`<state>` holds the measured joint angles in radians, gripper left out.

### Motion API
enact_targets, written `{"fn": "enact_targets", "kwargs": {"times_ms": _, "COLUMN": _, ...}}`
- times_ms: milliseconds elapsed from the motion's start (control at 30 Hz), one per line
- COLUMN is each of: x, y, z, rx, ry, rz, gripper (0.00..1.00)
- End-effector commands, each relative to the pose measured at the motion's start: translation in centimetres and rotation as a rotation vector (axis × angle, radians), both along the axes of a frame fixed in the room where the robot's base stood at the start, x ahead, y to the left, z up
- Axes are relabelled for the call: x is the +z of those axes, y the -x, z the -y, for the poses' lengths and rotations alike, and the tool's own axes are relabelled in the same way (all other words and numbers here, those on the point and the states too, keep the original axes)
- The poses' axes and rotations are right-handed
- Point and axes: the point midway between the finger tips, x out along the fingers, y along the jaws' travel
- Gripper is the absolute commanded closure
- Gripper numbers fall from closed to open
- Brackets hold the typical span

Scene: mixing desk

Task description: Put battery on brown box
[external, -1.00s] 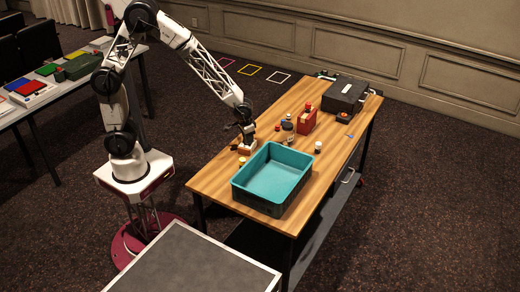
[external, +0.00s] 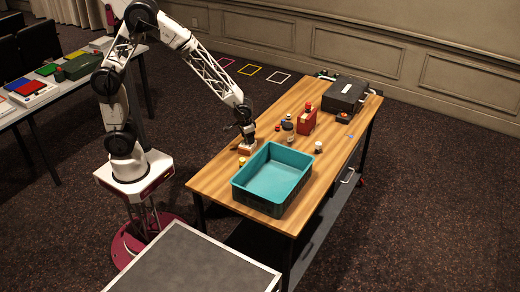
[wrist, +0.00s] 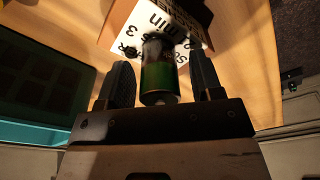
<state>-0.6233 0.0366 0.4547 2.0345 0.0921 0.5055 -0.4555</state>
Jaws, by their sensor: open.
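A green and dark battery (wrist: 160,72) with a metal end shows in the wrist view, between the two fingers of my gripper (wrist: 160,82). The fingers are open, with a gap on each side of it. The battery overlaps the white printed label of the brown box (wrist: 119,20) and appears to rest on it; I cannot tell the exact contact. In the external view my gripper (external: 246,138) is low, directly over the small brown box (external: 246,149) at the table's left side. The battery cannot be made out there.
A teal bin (external: 272,178) stands just in front of the box. A red container (external: 306,122), a jar (external: 288,131) and small bottles stand to the right. A dark case (external: 343,95) is at the far end. The table's right side is mostly clear.

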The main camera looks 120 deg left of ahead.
Motion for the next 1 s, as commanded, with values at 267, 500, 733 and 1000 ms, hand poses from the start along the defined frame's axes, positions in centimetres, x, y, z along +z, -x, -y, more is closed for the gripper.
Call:
{"fn": "enact_targets", "kwargs": {"times_ms": 267, "x": 2.0, "y": 0.1, "z": 0.2, "rx": 0.000, "ry": -0.002, "rz": 0.002, "gripper": 0.40}}
{"fn": "enact_targets", "kwargs": {"times_ms": 500, "x": 5.4, "y": 0.3, "z": 0.5, "rx": 0.000, "ry": -0.002, "rz": 0.002, "gripper": 0.40}}
{"fn": "enact_targets", "kwargs": {"times_ms": 733, "x": 9.0, "y": 0.6, "z": 0.9, "rx": 0.000, "ry": -0.001, "rz": 0.002, "gripper": 0.40}}
{"fn": "enact_targets", "kwargs": {"times_ms": 1000, "x": 11.6, "y": 0.7, "z": 1.2, "rx": 0.000, "ry": -0.001, "rz": 0.001, "gripper": 0.40}}
